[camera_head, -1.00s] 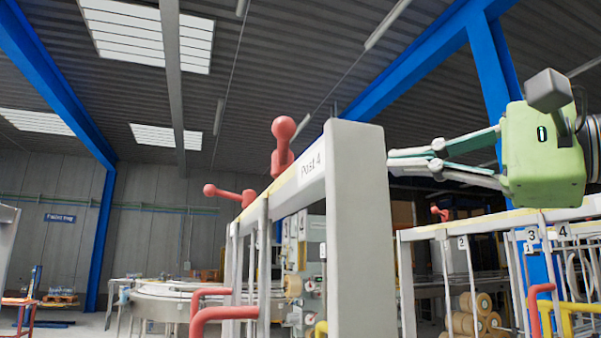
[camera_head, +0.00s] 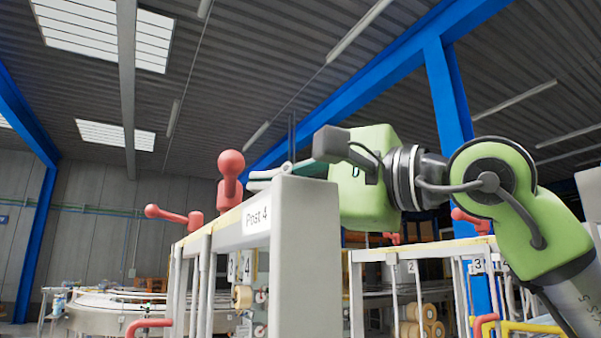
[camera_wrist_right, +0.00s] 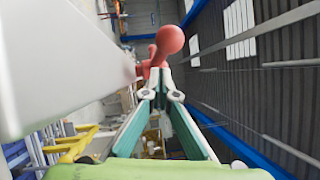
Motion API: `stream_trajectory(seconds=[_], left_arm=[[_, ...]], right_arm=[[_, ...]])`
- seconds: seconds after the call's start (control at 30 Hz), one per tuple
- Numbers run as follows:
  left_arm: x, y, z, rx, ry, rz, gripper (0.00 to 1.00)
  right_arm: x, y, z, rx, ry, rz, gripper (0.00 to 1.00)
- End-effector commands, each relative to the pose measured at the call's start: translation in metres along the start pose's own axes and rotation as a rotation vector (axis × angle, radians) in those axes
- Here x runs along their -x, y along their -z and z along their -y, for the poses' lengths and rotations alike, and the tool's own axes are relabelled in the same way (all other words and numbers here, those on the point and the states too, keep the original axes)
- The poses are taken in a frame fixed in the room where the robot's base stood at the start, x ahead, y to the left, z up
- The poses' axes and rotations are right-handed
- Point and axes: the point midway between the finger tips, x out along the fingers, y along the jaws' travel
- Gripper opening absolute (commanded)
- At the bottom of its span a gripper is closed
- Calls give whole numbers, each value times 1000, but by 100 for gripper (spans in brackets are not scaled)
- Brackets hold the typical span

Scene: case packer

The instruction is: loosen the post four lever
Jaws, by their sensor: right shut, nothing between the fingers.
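The post four lever (camera_head: 231,178) is a red handle with a ball end, standing up on the beam just left of the white post marked "Post 4" (camera_head: 305,260). My right gripper (camera_head: 256,182) comes in from the right, over the post's top, its tips close to the lever's right side. In the right wrist view the fingertips (camera_wrist_right: 160,88) are together with nothing between them. The lever (camera_wrist_right: 167,45) shows just beyond them; I cannot tell whether they touch. The post's top partly hides the fingers in the head view. My left gripper is out of view.
A second red lever (camera_head: 176,214) points left farther along the beam. The post's pale side (camera_wrist_right: 50,60) fills the left of the wrist view, close beside the fingers. Another white frame (camera_head: 430,252) with numbered tags stands at right.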

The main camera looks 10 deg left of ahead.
Motion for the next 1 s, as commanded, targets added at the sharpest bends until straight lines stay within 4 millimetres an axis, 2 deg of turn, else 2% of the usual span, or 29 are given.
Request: stream_trajectory(seconds=[0.17,0.5,0.7,1.0], left_arm=[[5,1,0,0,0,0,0],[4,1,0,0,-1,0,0],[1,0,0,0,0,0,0],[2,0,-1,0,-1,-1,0]], right_arm=[[-8,-8,0,-1,-1,1,0],[-9,-9,-1,-1,-1,0,0],[-16,-19,-2,0,0,0,0],[-16,-20,-2,-1,0,2,0]])
